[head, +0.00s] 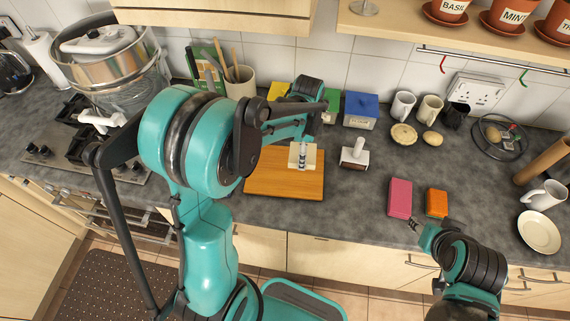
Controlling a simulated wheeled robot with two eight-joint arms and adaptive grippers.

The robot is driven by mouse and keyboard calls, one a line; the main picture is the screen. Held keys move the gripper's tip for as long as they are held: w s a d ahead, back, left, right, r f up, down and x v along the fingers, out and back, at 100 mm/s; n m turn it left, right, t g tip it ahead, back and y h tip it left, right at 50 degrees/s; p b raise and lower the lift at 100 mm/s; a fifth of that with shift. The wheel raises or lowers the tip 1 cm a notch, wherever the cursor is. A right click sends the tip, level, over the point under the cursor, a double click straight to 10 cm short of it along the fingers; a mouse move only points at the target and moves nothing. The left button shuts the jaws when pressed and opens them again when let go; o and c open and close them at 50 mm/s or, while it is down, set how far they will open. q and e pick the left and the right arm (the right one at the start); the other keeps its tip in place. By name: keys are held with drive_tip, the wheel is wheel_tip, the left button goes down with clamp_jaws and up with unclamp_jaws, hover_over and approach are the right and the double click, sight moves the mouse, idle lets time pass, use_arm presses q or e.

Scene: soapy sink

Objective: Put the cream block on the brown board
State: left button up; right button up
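The cream block (311,158) is at the back right part of the brown board (270,186), which lies flat on the counter. My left arm reaches over the board from the left, and my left gripper (302,156) is at the block. A narrow finger lies across the middle of its near side, and the gripper looks shut on it. I cannot tell whether the block touches the board or is held just above it. My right gripper (416,226) is at the counter's front edge near the pink block, away from the board; its fingers are too small to read.
A white-handled brush (355,154) stands right of the board. A pink block (400,198) and an orange block (436,203) lie farther right. A blue box (360,110) and cups (403,105) stand behind. The counter between brush and pink block is clear.

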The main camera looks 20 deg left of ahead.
sight(286, 155)
use_arm(q)
drive_tip(key=a+f, duration=0.1)
drive_tip(key=s+a+f, duration=0.1)
drive_tip(key=a, duration=0.1)
drive_tip(key=a+f, duration=0.1)
drive_tip(key=a, duration=0.1)
drive_tip(key=shift+s+f+b, duration=0.1)
drive_tip(key=shift+s+b, duration=0.2)
drive_tip(key=shift+f+b, duration=0.5)
drive_tip(key=shift+f, duration=1.5)
drive_tip(key=shift+s+f, duration=0.1)
drive_tip(key=o, duration=1.3)
drive_tip(key=shift+o, duration=0.2)
